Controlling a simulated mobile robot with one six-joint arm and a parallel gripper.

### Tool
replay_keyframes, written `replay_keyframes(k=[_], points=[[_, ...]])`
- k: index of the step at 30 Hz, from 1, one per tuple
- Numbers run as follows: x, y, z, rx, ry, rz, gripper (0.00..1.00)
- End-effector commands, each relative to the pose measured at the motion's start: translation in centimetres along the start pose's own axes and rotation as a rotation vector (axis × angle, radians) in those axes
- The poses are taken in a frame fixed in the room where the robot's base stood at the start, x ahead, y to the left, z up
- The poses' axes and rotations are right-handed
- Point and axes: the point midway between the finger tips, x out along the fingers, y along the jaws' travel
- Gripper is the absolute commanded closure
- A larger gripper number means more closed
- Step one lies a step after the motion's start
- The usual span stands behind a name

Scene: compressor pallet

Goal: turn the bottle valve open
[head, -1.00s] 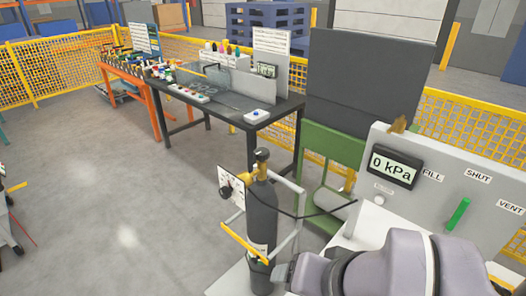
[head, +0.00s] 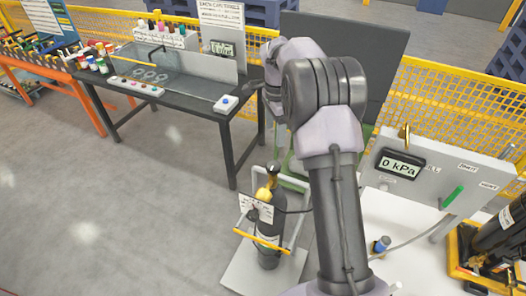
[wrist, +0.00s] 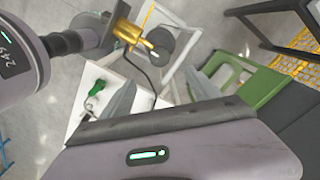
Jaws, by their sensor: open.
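In the wrist view, brass valve parts (wrist: 130,33) show at the top, beyond the fingers. My gripper (wrist: 160,97) is open and empty, with a gap between its two grey fingers, apart from the valve. In the head view my arm rises right of the bottle and its wrist is up near the bench; the fingertips are not clear there.
A grey panel with a 0 kPa display (head: 400,164) and a green lever (head: 452,197) stands at right. A dark workbench (head: 165,95) is behind left. Yellow mesh fencing (head: 437,100) runs behind. Floor to the left is clear. A thin hose runs by the bottle.

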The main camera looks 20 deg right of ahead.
Motion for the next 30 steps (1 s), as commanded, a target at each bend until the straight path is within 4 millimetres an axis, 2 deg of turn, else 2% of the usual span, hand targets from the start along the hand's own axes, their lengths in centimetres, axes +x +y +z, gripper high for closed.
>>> replay_keyframes(k=[1,9,15,21,30], points=[[1.4,0.1,0.1,-0.002,-0.001,0.003,0.29],[8.8,0.1,0.1,-0.004,-0.002,0.004,0.29],[13.4,0.1,0.1,-0.005,-0.001,0.001,0.29],[15.6,0.0,0.1,-0.005,-0.001,0.000,0.29],[15.9,0.0,0.1,-0.005,-0.001,-0.001,0.29]])
